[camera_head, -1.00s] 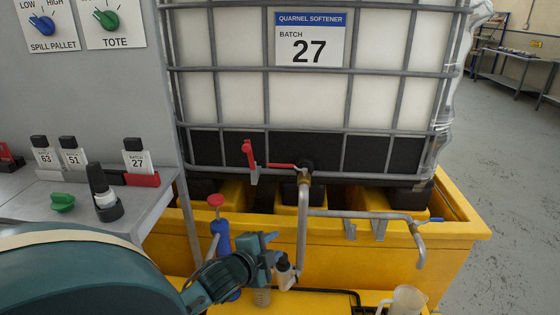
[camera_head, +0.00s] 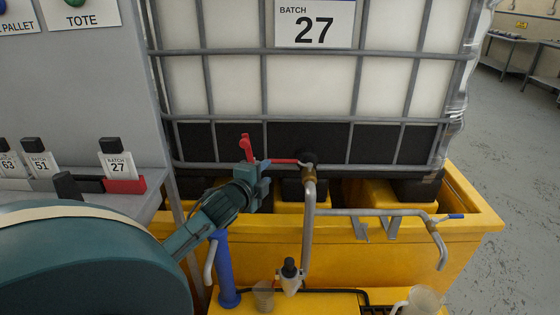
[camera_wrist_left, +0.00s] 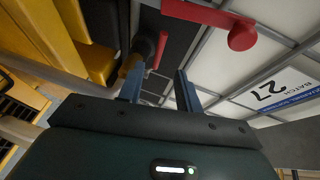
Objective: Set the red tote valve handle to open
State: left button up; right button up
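The red tote valve handle (camera_head: 285,162) lies level in the head view, running left from the valve (camera_head: 308,170) at the foot of the tote. An upright red piece with a rounded top (camera_head: 246,148) stands near its left end; whether they join is hidden. My left gripper (camera_head: 262,174) is just below and in front of the handle's left part. In the left wrist view its two fingers (camera_wrist_left: 160,90) are apart with nothing between them. The red handle (camera_wrist_left: 160,50) shows beyond the fingertips, and the red piece (camera_wrist_left: 242,35) is at upper right. My right gripper is out of view.
The caged tote (camera_head: 280,90) stands in a yellow spill pallet (camera_head: 470,230). A grey pipe with a blue lever (camera_head: 450,217) runs right. A blue pump (camera_head: 224,270), a small bottle (camera_head: 290,275) and a jug (camera_head: 420,303) are below. A sample bench is at left.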

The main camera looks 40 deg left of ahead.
aim_at(279, 162)
pick_arm(q)
jog(key=x, duration=1)
jog(key=shift+w+a+f, duration=0.1)
jog(key=shift+w, duration=0.1)
jog(key=shift+c, duration=0.3)
grip_shut()
